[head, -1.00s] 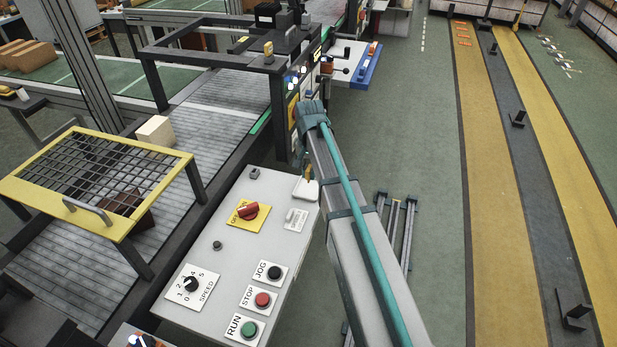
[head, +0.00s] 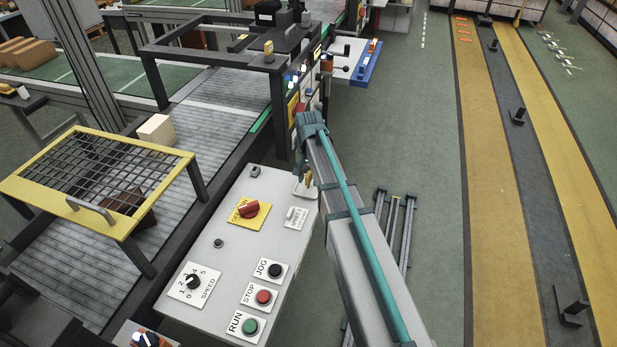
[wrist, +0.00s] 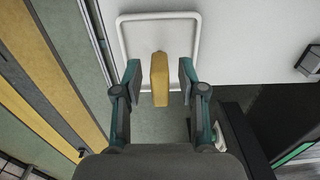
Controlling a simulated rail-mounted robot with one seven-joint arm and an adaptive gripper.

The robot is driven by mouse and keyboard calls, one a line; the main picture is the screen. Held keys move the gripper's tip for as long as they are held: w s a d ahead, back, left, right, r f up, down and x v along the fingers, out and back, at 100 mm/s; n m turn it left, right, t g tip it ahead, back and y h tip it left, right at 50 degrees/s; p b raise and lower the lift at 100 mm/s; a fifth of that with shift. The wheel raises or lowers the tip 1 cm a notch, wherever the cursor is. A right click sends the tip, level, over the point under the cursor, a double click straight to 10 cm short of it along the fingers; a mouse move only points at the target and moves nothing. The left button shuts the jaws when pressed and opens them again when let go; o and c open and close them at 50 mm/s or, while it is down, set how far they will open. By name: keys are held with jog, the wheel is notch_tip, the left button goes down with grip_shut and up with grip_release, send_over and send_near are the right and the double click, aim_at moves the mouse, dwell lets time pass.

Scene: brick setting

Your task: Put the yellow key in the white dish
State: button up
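The yellow key (wrist: 160,78) is a yellow block seen between the two fingers of my gripper (wrist: 160,82) in the wrist view. Gaps show between the key and both fingers, so the gripper is open around it. The white dish (wrist: 198,30) shows as a pale rounded rim beyond the fingers, with the key's upper end inside its outline. In the head view the dish (head: 299,194) is at the right edge of the control panel, and the key (head: 309,182) is at it, partly hidden by my arm. I cannot tell whether the key touches the dish floor.
The grey control panel (head: 225,262) carries a red switch (head: 249,209), a speed dial and several buttons left of the dish. A yellow-framed mesh guard (head: 184,162) stands over the conveyor at left. Open floor lies right of my arm.

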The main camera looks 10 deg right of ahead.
aim_at(309, 174)
jog(key=shift+r, duration=0.1)
notch_tip(309, 174, up, 12)
jog(key=b, duration=0.2)
jog(key=shift+b, duration=0.4)
jog(key=shift+w+d+r, duration=0.1)
jog(key=shift+r, duration=0.05)
dwell(0.5)
